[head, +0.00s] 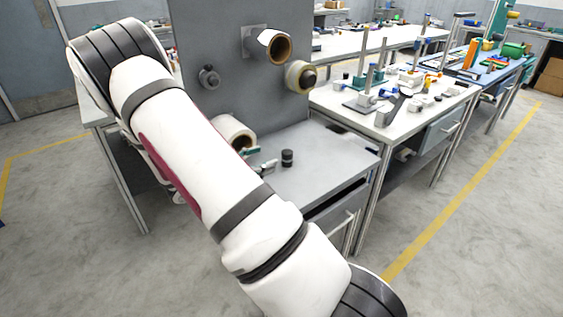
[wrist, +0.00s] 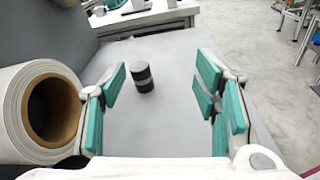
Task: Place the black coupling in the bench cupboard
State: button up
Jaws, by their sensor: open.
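The black coupling (head: 287,158) stands upright on the grey bench top (head: 318,165), a short dark cylinder with a lighter band. In the wrist view the coupling (wrist: 142,77) shows ahead of my gripper (wrist: 160,95), between the lines of its teal-padded fingers but beyond them. My gripper is open and empty; in the head view it is mostly hidden behind my arm. The bench cupboard (head: 343,226) is below the bench top at its front right, with a bar handle. A dark gap shows above its front, and I cannot tell whether it is shut.
A white roll with a brown core (wrist: 52,108) lies close to the left of my gripper. A grey upright panel (head: 225,50) with reels on spindles stands at the bench's back. Another workbench (head: 425,100) with many parts stands to the right. The floor in front is clear.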

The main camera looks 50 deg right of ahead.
aim_at(283, 154)
jog(key=w+f+n, duration=0.1)
jog(key=f, duration=0.1)
jog(key=w+d+f+n+t+h, duration=0.1)
jog(key=f, duration=0.1)
jog(key=w+d+f+n+t+h+b, duration=0.1)
jog(key=f, duration=0.1)
jog(key=shift+w+f+n, duration=0.2)
jog(key=shift+f+n, duration=0.05)
jog(key=shift+n, duration=0.15)
jog(key=shift+t, duration=0.3)
jog(key=d, duration=0.8)
jog(key=shift+s+d, duration=0.1)
jog(key=shift+s, duration=0.05)
jog(key=shift+s+d+f+b, duration=0.1)
jog(key=shift+s+d+b, duration=0.15)
jog(key=shift+d, duration=1.1)
jog(key=shift+s+d+f+b, duration=0.15)
jog(key=shift+s+d, duration=0.1)
jog(key=shift+d, duration=1.1)
jog(key=shift+r, duration=0.1)
grip_shut()
